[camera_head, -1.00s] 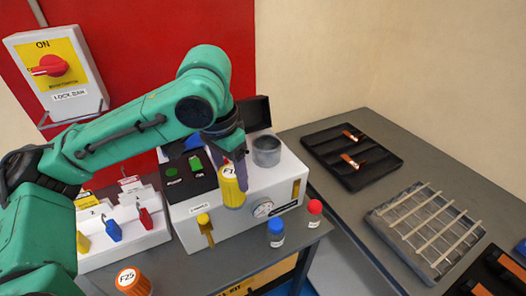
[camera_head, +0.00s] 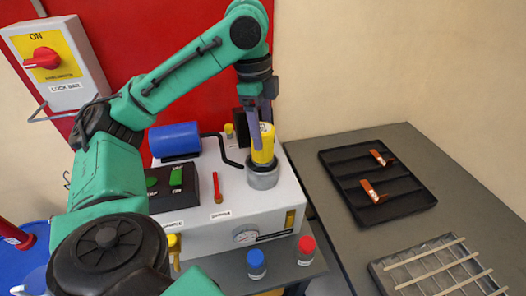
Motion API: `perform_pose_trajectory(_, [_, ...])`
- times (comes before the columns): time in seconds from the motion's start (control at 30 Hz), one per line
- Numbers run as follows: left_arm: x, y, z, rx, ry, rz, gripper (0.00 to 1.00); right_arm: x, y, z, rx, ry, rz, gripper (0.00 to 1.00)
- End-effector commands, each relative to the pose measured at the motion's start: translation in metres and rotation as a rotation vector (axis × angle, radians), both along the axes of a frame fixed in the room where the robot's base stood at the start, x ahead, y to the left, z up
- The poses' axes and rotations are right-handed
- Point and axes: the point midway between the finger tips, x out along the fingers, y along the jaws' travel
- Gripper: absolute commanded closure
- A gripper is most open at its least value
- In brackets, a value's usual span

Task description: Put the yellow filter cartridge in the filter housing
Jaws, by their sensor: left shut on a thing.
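The yellow filter cartridge (camera_head: 264,147) is upright, with its lower end at the mouth of the grey cylindrical filter housing (camera_head: 263,180). I cannot tell how deep it sits inside. The housing stands on top of the white machine (camera_head: 218,236), near its back right corner. My left gripper (camera_head: 262,130) points down from above and is shut on the upper part of the cartridge. A finger covers part of the cartridge's left side. My right gripper is not in view.
A black panel with green switches (camera_head: 174,182), a red lever (camera_head: 217,187) and a blue cylinder (camera_head: 175,139) are left of the housing. Blue-capped (camera_head: 256,262) and red-capped (camera_head: 306,249) bottles stand in front. A black tray (camera_head: 385,205) lies on the right table.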

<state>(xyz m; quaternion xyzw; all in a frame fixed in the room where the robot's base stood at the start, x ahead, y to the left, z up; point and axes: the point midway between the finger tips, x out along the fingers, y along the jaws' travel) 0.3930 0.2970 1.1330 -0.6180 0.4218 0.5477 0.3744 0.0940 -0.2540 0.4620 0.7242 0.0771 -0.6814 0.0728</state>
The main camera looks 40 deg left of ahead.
Motion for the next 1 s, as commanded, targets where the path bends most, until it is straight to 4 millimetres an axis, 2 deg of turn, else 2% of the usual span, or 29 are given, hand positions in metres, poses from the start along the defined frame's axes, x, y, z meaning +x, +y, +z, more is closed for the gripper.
perform_pose_trajectory(0.03, [-0.001, 0.001, -0.015, 0.002, 0.000, 0.003, 0.99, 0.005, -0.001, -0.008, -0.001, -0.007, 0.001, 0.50])
perform_pose_trajectory(0.13, [0.000, 0.001, -0.023, 0.003, 0.001, 0.003, 0.99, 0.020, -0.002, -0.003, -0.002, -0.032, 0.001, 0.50])
perform_pose_trajectory(0.2, [-0.001, 0.001, -0.036, 0.004, 0.001, 0.003, 0.99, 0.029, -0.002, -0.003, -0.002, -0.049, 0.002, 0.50])
perform_pose_trajectory(0.33, [-0.001, 0.001, -0.060, 0.003, 0.000, 0.003, 0.99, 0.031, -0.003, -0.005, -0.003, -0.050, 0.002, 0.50])
perform_pose_trajectory(0.53, [0.000, 0.001, -0.064, 0.001, -0.003, 0.001, 0.99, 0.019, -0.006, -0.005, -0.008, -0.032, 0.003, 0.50])
perform_pose_trajectory(0.7, [0.000, 0.001, -0.067, 0.002, -0.001, 0.001, 0.99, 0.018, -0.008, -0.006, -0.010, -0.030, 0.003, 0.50])
perform_pose_trajectory(0.73, [0.000, 0.001, -0.067, 0.002, -0.001, 0.001, 0.23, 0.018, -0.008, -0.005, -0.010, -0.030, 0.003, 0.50])
perform_pose_trajectory(0.77, [0.000, 0.001, -0.067, 0.002, -0.001, 0.001, 0.11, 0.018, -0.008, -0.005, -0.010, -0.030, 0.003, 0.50])
perform_pose_trajectory(0.8, [0.000, 0.001, -0.067, 0.002, -0.001, 0.001, 0.04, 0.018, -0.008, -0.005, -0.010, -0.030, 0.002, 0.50])
perform_pose_trajectory(1.0, [0.000, 0.000, -0.067, 0.002, -0.001, 0.001, 0.04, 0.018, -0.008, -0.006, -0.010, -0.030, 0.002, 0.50])
